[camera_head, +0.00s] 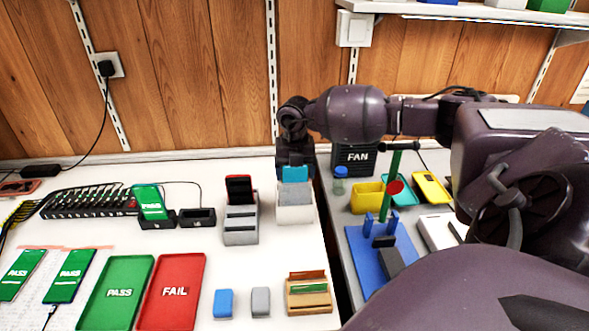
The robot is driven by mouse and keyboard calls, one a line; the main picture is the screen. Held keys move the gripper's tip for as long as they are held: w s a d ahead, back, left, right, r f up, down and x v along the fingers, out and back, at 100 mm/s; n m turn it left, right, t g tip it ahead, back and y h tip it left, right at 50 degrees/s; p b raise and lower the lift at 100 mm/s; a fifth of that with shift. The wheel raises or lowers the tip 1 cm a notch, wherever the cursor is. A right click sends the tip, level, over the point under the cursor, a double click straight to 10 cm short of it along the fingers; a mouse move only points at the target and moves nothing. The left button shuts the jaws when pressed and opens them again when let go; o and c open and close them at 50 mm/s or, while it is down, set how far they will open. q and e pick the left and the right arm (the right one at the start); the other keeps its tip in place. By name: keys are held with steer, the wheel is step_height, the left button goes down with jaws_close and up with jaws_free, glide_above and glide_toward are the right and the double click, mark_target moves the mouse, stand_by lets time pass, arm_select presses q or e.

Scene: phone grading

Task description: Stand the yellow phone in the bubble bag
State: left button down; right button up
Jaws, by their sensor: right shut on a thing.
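My right gripper (295,157) points down above a white open box (296,215) at the right edge of the white table. It is shut on an upright phone (295,174) with a teal face towards me. No yellow shows on this phone. Its lower part is hidden at the mouth of a pale grey pouch (295,194), which looks like the bubble bag and stands in the box. I cannot tell how deep the phone sits. My left gripper is not in view.
A grey stand (241,225) with a dark red phone is left of the box. A wooden card holder (309,293) stands in front. Green PASS (116,292) and red FAIL (172,291) trays lie left. A yellow bin (368,198) and a yellow phone-shaped item (431,188) lie right.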

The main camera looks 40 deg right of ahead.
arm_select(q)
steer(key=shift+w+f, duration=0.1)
arm_select(e)
steer(key=shift+f, duration=0.45)
steer(key=o, duration=1)
steer(key=shift+c, duration=0.2)
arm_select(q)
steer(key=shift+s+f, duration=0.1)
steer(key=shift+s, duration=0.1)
arm_select(e)
steer(key=shift+r, duration=0.1)
steer(key=shift+r+p, duration=0.9)
steer(key=shift+r, duration=1.15)
steer(key=shift+r+p, duration=0.75)
steer(key=shift+r, duration=0.65)
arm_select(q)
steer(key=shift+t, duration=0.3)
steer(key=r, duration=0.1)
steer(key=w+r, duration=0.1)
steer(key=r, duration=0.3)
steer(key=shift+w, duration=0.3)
